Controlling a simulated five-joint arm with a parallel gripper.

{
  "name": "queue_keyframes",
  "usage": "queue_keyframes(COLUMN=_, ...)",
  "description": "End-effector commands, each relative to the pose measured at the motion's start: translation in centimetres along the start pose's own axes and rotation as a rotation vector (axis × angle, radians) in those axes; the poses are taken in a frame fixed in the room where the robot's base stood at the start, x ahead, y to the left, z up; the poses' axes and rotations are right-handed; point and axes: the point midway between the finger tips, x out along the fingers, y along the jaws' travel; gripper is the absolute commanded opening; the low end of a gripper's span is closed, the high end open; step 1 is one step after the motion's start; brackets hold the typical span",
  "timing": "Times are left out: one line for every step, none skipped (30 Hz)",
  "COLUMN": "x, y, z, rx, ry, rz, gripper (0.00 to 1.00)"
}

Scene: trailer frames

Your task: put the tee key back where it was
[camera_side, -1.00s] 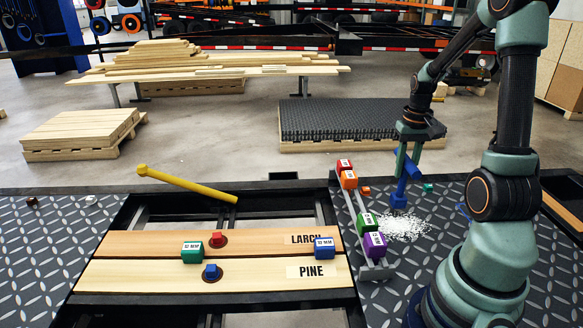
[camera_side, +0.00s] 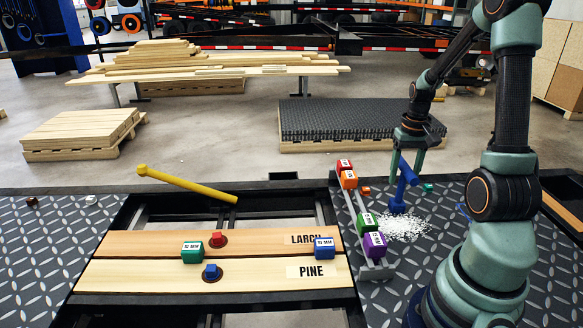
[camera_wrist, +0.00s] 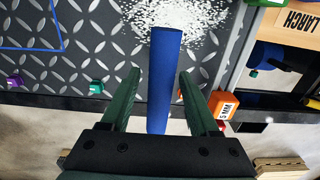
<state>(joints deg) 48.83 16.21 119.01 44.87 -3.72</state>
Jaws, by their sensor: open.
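The blue tee key (camera_side: 401,192) stands roughly upright on the dark tread plate, its foot at the edge of a patch of white granules (camera_side: 408,228). Its crossbar is at the top. My gripper (camera_side: 407,172) is over it, open, with a finger on either side of the crossbar. In the wrist view the blue bar of the key (camera_wrist: 166,75) lies between my two green fingers, with gaps on both sides. A blue outline (camera_wrist: 62,40) is marked on the plate to one side, clear of the key. The key's foot is hard to make out.
A grey rack (camera_side: 372,268) with red, orange, green and purple labelled blocks stands just left of the key. Small orange (camera_side: 365,190) and green (camera_side: 428,188) pieces lie nearby. Larch and pine boards (camera_side: 150,273) and a yellow bar (camera_side: 186,183) are further left.

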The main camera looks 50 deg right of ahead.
Motion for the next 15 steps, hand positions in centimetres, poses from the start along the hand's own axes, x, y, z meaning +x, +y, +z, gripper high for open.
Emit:
queue_keyframes(x=-0.3, y=0.0, z=-0.1, rx=0.0, ry=0.002, rz=0.0, gripper=0.62)
queue_keyframes(x=-0.6, y=0.0, z=-0.1, rx=0.0, ry=0.003, rz=0.0, gripper=0.62)
queue_keyframes(x=-1.1, y=0.0, z=-0.1, rx=0.0, ry=0.005, rz=0.0, gripper=0.62)
queue_keyframes(x=-1.5, y=0.0, z=-0.1, rx=0.0, ry=0.005, rz=0.0, gripper=0.62)
queue_keyframes(x=-2.0, y=0.0, z=-0.1, rx=0.0, ry=0.005, rz=0.0, gripper=0.62)
queue_keyframes(x=-2.7, y=0.0, z=-0.1, rx=0.0, ry=0.007, rz=0.0, gripper=0.62)
queue_keyframes(x=-3.3, y=0.0, z=-0.1, rx=0.0, ry=0.008, rz=0.0, gripper=0.62)
queue_keyframes(x=-4.0, y=0.0, z=-0.2, rx=0.0, ry=0.008, rz=0.001, gripper=0.62)
queue_keyframes(x=-4.8, y=0.0, z=-0.2, rx=0.0, ry=0.008, rz=0.001, gripper=0.62)
queue_keyframes(x=-5.5, y=0.0, z=-0.1, rx=0.0, ry=0.009, rz=0.001, gripper=0.62)
queue_keyframes(x=-6.1, y=0.0, z=-0.2, rx=0.0, ry=0.008, rz=0.001, gripper=0.62)
queue_keyframes(x=-7.0, y=0.0, z=-0.2, rx=0.0, ry=0.008, rz=0.001, gripper=0.62)
queue_keyframes(x=-7.5, y=0.0, z=-0.1, rx=0.0, ry=0.007, rz=0.0, gripper=0.62)
queue_keyframes(x=-8.1, y=0.0, z=-0.1, rx=0.0, ry=0.008, rz=0.0, gripper=0.62)
queue_keyframes(x=-8.8, y=0.0, z=-0.1, rx=0.0, ry=0.007, rz=0.0, gripper=0.62)
